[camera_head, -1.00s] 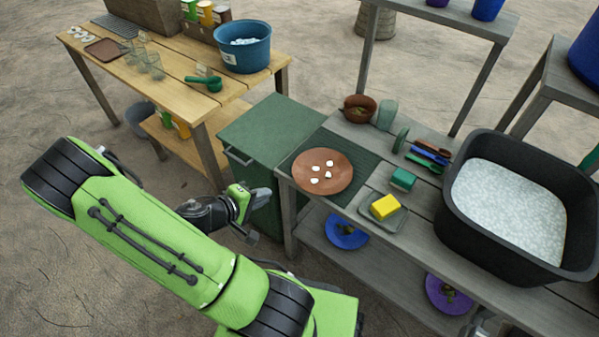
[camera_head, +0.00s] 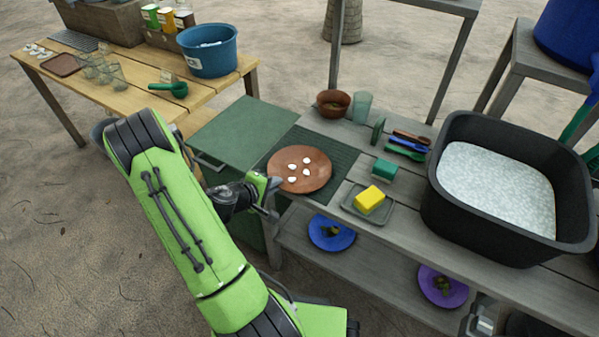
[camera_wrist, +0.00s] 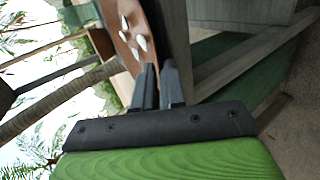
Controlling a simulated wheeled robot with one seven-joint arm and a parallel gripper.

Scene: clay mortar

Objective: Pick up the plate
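The brown clay plate (camera_head: 315,176) lies on the dark green ribbed mat at the left end of the grey counter. Several small white pieces lie on it. My gripper (camera_head: 272,188) is at the plate's near left rim. In the wrist view my gripper's fingers (camera_wrist: 160,85) are close together, and the rim of the plate (camera_wrist: 151,28) runs down between their tips, so they appear shut on it. The exact contact is hard to see. The plate looks level on the mat.
A black tub (camera_head: 440,205) is at the right. Blue (camera_head: 331,243) and purple (camera_head: 428,286) plates lie on the shelf below.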

